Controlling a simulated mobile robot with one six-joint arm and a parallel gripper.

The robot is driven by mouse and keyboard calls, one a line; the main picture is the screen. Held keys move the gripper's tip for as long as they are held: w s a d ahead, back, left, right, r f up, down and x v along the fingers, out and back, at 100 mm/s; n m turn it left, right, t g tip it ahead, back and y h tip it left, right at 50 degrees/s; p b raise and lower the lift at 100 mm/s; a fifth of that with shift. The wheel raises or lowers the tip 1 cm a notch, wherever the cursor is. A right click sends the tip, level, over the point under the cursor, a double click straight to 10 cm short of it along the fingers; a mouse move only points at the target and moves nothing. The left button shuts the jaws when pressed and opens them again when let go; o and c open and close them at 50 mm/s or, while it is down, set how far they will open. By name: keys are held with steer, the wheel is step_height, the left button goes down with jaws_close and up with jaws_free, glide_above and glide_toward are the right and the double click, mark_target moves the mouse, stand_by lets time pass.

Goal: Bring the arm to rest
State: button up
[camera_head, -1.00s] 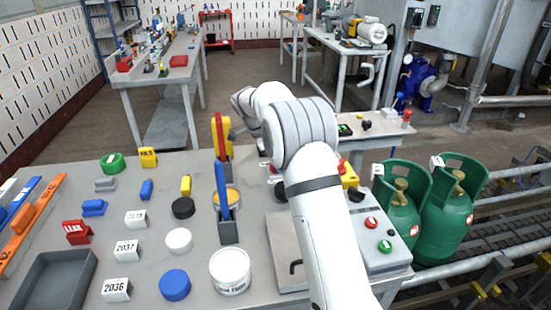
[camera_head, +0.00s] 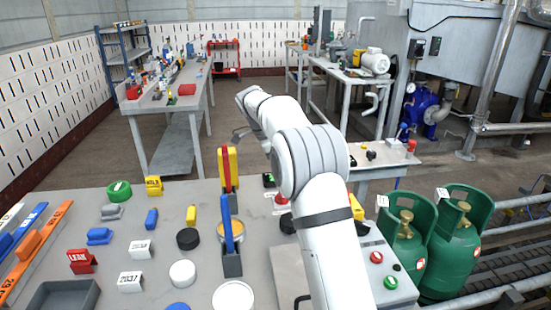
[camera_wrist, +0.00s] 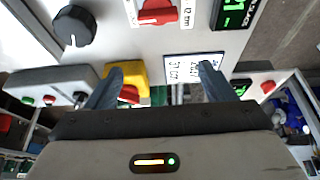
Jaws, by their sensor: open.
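My white arm reaches up and to the left over the workbench in the head view, with its wrist (camera_head: 252,97) beyond the bench's far edge in the picture. Part of my gripper shows as a grey piece below the wrist. In the wrist view my gripper (camera_wrist: 160,73) has two blue-grey fingers spread wide apart. Nothing is held between them. A white label plate (camera_wrist: 193,67) shows behind the right finger. Two green gas cylinders (camera_head: 403,222) (camera_head: 458,232) stand upright at the right, apart from the arm.
The grey workbench (camera_head: 60,205) carries blue, yellow, white and black pieces, plus a grey tray (camera_head: 62,297). A button box (camera_head: 375,280) stands beside my arm. The wrist view shows a black knob (camera_wrist: 74,25), a red switch (camera_wrist: 157,12) and a yellow box (camera_wrist: 128,72). Rails run at the right.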

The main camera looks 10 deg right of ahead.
steer(key=s+d+r+n+t+y+p, duration=0.1)
steer(key=s+r+n+p, duration=0.3)
steer(key=s, duration=0.5)
steer(key=s+d+r+n+y+p, duration=0.1)
steer(key=s+r+n, duration=0.45)
steer(key=s, duration=0.35)
steer(key=s+f+n+t+y+p, duration=0.1)
steer(key=s+n+p, duration=0.3)
steer(key=s, duration=1.7)
steer(key=f+n+y, duration=0.1)
steer(key=n, duration=0.3)
steer(key=shift+s+a+f+n+t, duration=0.3)
steer(key=shift+a+f+n, duration=0.05)
steer(key=shift+a+f, duration=0.05)
